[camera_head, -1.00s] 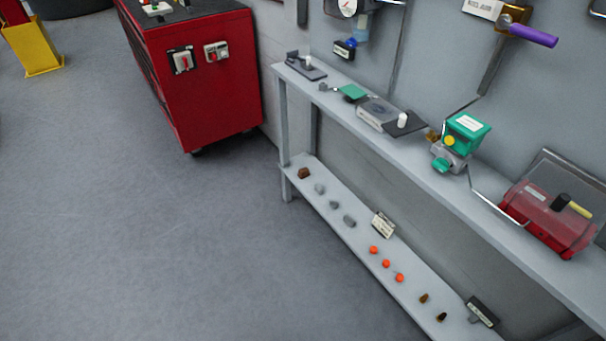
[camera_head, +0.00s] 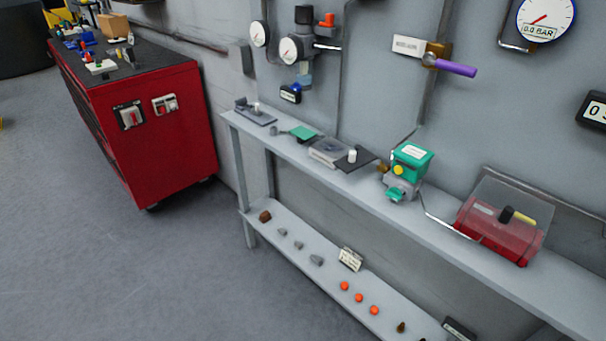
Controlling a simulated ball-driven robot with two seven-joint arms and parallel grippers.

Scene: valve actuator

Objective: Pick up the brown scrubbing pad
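A small brown block (camera_head: 265,216), which looks like the brown scrubbing pad, lies at the far left end of the lower shelf (camera_head: 290,262). It is small in the view, so its texture cannot be made out. Neither of my grippers shows in the head view.
Grey pieces (camera_head: 316,260), a label card (camera_head: 350,259) and orange balls (camera_head: 359,297) lie along the lower shelf. The upper shelf (camera_head: 300,146) overhangs it, carrying a green valve actuator (camera_head: 409,167) and a red box (camera_head: 499,226). A red cabinet (camera_head: 150,130) stands left. The floor (camera_head: 110,270) in front is clear.

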